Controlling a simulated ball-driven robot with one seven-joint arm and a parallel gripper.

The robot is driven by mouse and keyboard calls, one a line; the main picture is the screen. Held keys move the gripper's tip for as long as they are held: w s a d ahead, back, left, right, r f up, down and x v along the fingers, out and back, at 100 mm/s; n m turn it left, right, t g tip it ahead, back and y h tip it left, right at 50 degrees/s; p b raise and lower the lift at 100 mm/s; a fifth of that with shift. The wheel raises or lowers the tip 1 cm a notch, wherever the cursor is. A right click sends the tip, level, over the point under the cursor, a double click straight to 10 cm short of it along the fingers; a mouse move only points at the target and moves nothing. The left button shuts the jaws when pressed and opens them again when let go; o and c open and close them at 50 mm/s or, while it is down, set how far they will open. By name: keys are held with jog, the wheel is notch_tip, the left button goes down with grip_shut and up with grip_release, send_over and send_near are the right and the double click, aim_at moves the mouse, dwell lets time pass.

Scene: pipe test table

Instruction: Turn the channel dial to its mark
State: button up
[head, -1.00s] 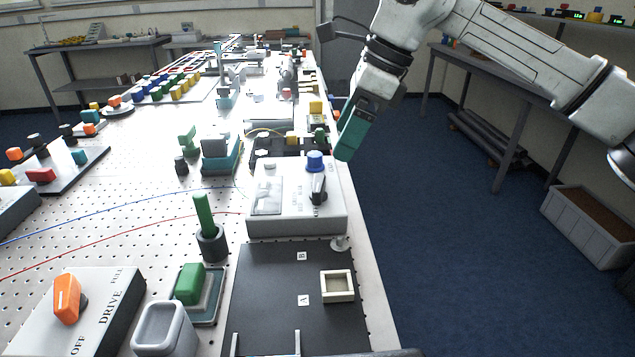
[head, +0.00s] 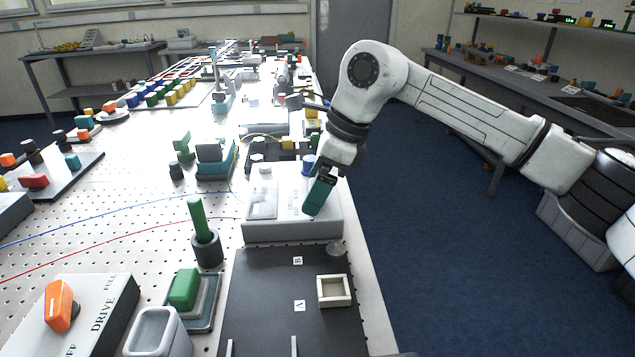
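The pale grey box (head: 290,228) stands at the table's right edge. A second ago it showed a dark dial with a pale pointer on its top right, probably the channel dial; its lettering is too small to read. My gripper (head: 313,207), with teal fingers, is now right over that spot and hides the dial and any mark. The fingers point down and look like one block from this side, so I cannot tell their opening or whether they touch the dial. A blue knob (head: 308,164) shows just behind, partly covered.
An orange dial (head: 60,305) sits on a box lettered DRIVE at the front left. A black mat with a cream square tray (head: 334,291) lies in front of the grey box. A green-handled post (head: 200,220) stands to the left.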

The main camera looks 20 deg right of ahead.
jog(key=shift+c, duration=0.2)
jog(key=c, duration=1)
jog(key=m+t+h+b, duration=0.1)
jog(key=m, duration=0.3)
jog(key=shift+a, duration=0.1)
jog(key=shift+a+m+t+h+b, duration=0.1)
jog(key=shift+m+t+h+b, duration=0.4)
jog(key=shift+m, duration=1.3)
jog(key=o, duration=1)
